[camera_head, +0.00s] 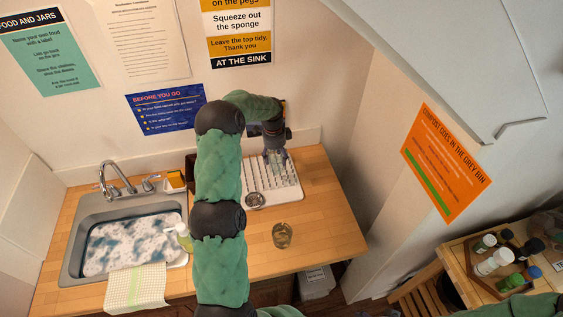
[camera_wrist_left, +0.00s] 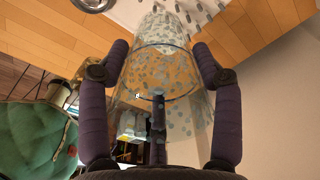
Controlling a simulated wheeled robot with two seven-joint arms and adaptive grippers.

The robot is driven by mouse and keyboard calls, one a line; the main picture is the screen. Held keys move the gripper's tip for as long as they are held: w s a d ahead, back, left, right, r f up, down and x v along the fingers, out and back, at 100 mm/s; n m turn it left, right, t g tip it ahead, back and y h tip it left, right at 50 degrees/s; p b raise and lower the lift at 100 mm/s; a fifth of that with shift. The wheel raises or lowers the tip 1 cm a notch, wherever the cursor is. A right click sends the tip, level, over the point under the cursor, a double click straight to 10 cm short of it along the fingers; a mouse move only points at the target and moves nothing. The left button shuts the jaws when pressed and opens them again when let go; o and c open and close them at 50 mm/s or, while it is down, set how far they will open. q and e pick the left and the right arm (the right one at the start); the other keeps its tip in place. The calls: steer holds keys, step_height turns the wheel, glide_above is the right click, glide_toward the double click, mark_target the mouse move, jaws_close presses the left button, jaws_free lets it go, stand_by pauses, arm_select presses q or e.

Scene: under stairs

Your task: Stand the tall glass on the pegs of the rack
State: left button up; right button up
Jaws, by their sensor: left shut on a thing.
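My left gripper (camera_head: 274,145) is over the back part of the white peg rack (camera_head: 284,190) on the wooden counter. It is shut on the clear tall glass (camera_wrist_left: 158,45), with dark fingers on both sides of it in the left wrist view (camera_wrist_left: 160,62). The glass shows only faintly below the gripper in the head view. In the wrist view the rack's pegs (camera_wrist_left: 188,14) show beyond the glass's far end. I cannot tell whether that end touches the pegs. My right gripper is not in view.
A short amber-tinted glass (camera_head: 282,235) stands on the counter in front of the rack. A round metal item (camera_head: 255,200) is at the rack's front left corner. The sink (camera_head: 78,268) with foamy water is at the left. The counter right of the rack is clear.

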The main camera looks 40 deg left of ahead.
arm_select(q)
steer(key=w+f, duration=0.2)
steer(key=f, duration=0.1)
steer(key=shift+w+a+p, duration=0.2)
steer(key=shift+w+p, duration=0.1)
steer(key=shift+w, duration=0.05)
steer(key=shift+w+f+p, duration=0.25)
steer(key=shift+f+p, duration=0.15)
steer(key=shift+f, duration=0.7)
steer(key=shift+w+f+p, duration=0.2)
steer(key=shift+f+p, duration=0.2)
steer(key=shift+f, duration=0.65)
steer(key=o, duration=1.7)
steer(key=shift+f, duration=0.15)
